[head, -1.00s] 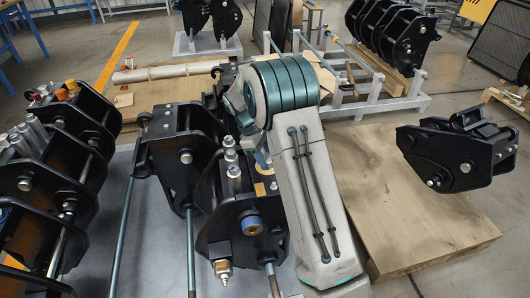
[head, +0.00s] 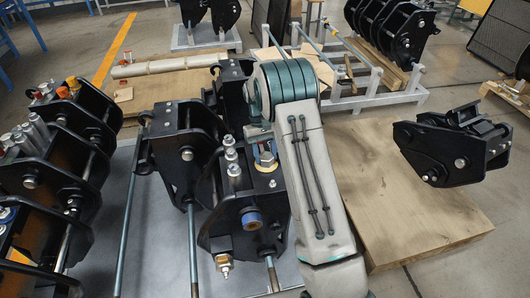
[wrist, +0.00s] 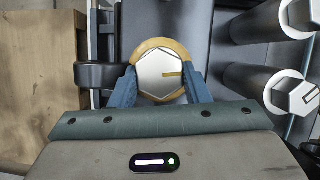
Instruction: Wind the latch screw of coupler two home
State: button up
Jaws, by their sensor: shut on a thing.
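The latch screw (wrist: 160,75) has a silver hex head with a yellow line on its face, pointing right in the wrist view. A brass-coloured ring (wrist: 160,43) surrounds it. The blue fingers of my gripper (wrist: 160,87) are shut on the head from both sides. In the head view my gripper (head: 265,157) is over the top of the black front middle coupler (head: 243,215), beside its silver fittings (head: 232,162). My arm stands close on its right and hides part of it. I can read no coupler number. The screw's shaft is hidden.
More black couplers stand at left (head: 60,160) and just behind left (head: 185,150). Two silver hex fittings (wrist: 290,92) are close to the right of my gripper. A wooden board (head: 420,225) carries another black coupler (head: 455,145) at right, with bare board in front of it.

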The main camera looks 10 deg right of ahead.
jog(key=shift+m+y, duration=0.3)
jog(key=shift+m, duration=0.4)
jog(key=o, duration=1)
jog(key=shift+c, duration=0.2)
jog(key=v, duration=1.4)
jog(key=shift+p, duration=0.3)
jog(key=shift+s+d, duration=0.1)
jog(key=shift+s, duration=0.05)
